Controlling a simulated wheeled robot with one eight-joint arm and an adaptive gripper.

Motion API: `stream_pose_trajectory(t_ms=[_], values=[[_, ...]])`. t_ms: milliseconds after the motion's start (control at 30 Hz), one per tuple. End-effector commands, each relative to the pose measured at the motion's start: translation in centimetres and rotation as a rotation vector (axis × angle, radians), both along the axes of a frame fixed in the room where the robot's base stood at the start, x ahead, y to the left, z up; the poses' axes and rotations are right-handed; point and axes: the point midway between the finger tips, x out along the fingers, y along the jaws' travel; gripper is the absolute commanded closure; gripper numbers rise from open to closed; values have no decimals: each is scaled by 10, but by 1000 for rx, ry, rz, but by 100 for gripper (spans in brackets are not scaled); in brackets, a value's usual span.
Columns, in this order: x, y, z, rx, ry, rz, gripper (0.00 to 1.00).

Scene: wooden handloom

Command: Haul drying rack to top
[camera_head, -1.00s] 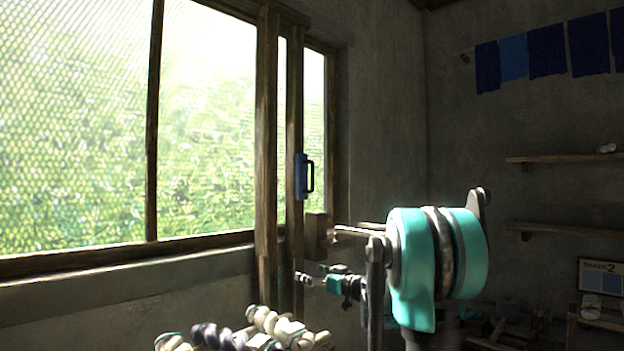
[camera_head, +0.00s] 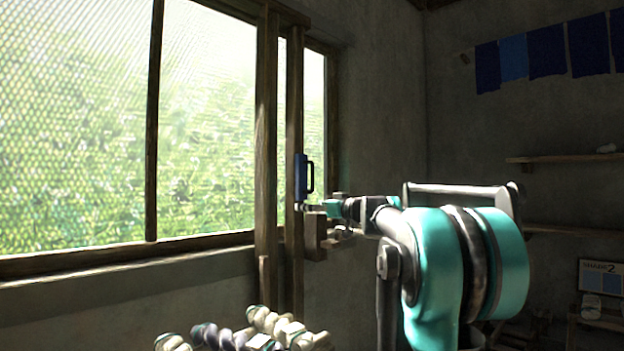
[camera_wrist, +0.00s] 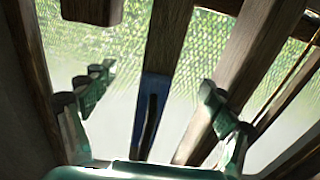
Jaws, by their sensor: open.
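A blue handle (camera_head: 301,178) with a dark grip bar is mounted on the right one of two upright wooden posts by the window. My gripper (camera_head: 306,207) is just below the handle in the head view, reaching in from the right. In the wrist view the blue handle (camera_wrist: 151,115) lies between the two spread fingers of my gripper (camera_wrist: 155,88), with visible gaps on both sides. The fingers are open and hold nothing. I cannot make out the drying rack itself as a separate thing.
A wooden block (camera_head: 315,240) sticks out of the post just below my gripper. Skeins of yarn (camera_head: 245,335) lie low in front. Blue cloths (camera_head: 547,52) hang on the far wall above shelves (camera_head: 565,158). The window (camera_head: 75,130) fills the left.

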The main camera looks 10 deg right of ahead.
Motion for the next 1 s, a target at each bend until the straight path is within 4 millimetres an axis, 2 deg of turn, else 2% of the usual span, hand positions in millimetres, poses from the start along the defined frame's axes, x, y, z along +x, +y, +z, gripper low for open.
stream_pose_trajectory(t_ms=[33, 200, 433, 600, 867, 1000], values=[[0, 0, 12, 0, 0, 0, 14], [0, 0, 49, 0, 0, 0, 14], [0, 0, 84, 0, 0, 0, 14], [0, 0, 94, 0, 0, 0, 14], [0, 0, 95, 0, 0, 0, 14], [0, 0, 95, 0, 0, 0, 29]])
